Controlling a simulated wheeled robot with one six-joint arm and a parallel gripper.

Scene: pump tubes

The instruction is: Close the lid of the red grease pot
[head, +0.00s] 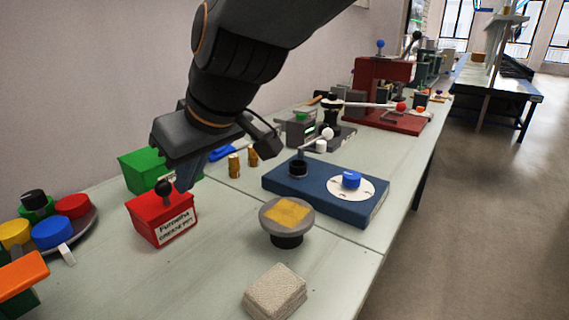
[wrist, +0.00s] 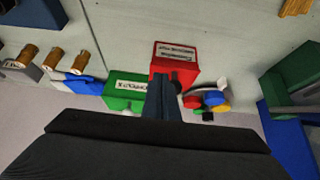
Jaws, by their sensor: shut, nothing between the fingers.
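The red grease pot (head: 160,222) stands on the bench at the left of the head view, its white label facing front. Its red top carries a black ball knob (head: 164,188) and appears to lie flat on the pot, though my fingers hide part of it. The pot (wrist: 177,66) also shows at the middle of the wrist view. My gripper (head: 185,187) is shut and empty, pointing down at the pot's top beside the knob. In the wrist view its fingertips (wrist: 163,76) overlap the pot's top. I cannot tell whether they touch it.
A green pot (head: 139,174) stands close behind the red one. A round tray (head: 88,226) with coloured caps is at the left. A round stand (head: 287,230) with a yellow pad, a blue base (head: 335,208) and a beige block (head: 275,291) are to the right.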

